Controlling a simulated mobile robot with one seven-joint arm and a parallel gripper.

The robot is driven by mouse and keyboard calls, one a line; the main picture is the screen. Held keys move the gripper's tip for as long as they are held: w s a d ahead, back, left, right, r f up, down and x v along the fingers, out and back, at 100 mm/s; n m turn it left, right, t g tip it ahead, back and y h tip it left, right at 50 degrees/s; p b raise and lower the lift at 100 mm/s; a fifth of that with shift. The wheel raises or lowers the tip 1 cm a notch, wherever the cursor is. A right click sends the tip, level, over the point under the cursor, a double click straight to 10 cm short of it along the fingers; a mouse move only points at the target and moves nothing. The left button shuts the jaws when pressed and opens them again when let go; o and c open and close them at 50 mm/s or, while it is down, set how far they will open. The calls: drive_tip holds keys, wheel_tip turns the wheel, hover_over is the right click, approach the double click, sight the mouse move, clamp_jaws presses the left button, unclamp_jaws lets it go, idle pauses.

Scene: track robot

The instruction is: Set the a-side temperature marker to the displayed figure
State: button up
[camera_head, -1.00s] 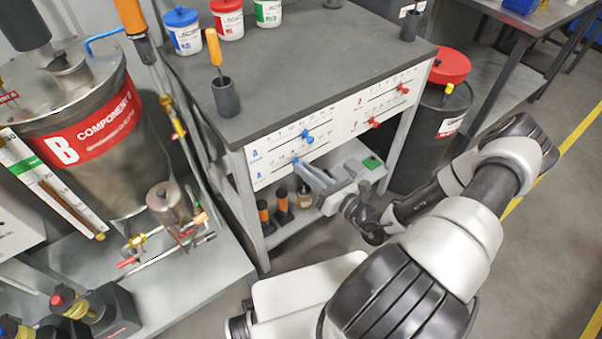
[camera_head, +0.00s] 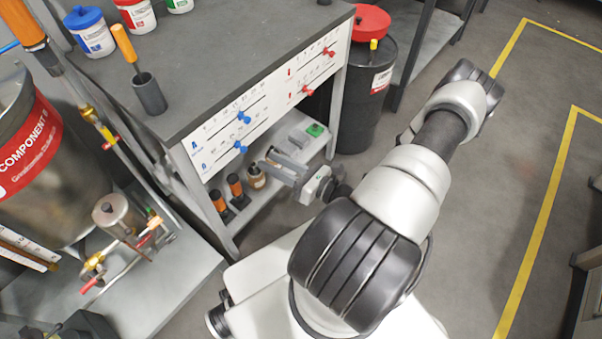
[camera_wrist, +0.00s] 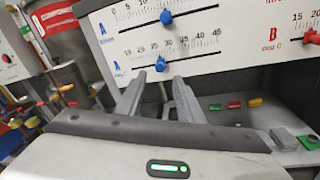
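The white scale panel (camera_head: 270,102) on the bench front carries two A-side rows. The lower A row, probably temperature, has a blue marker (camera_head: 240,147), also seen in the wrist view (camera_wrist: 161,64), roughly between 20 and 25. The upper A row has another blue marker (camera_head: 243,117), also seen in the wrist view (camera_wrist: 166,17). My gripper (camera_head: 267,160) is open and empty, in front of the panel and apart from it. In the wrist view its fingers (camera_wrist: 159,82) point at the panel just below the lower blue marker. I cannot make out a displayed figure.
Red B-side markers (camera_head: 306,90) sit further right on the panel. Below, a shelf (camera_head: 262,192) holds orange-handled tools and a small bottle. A dark drum with a red lid (camera_head: 372,22) stands beyond. The Component B tank (camera_head: 60,170) is left. Open floor lies right.

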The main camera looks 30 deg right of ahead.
drive_tip(key=v, duration=0.9)
drive_tip(key=shift+s+p, duration=0.3)
drive_tip(key=shift+d, duration=0.1)
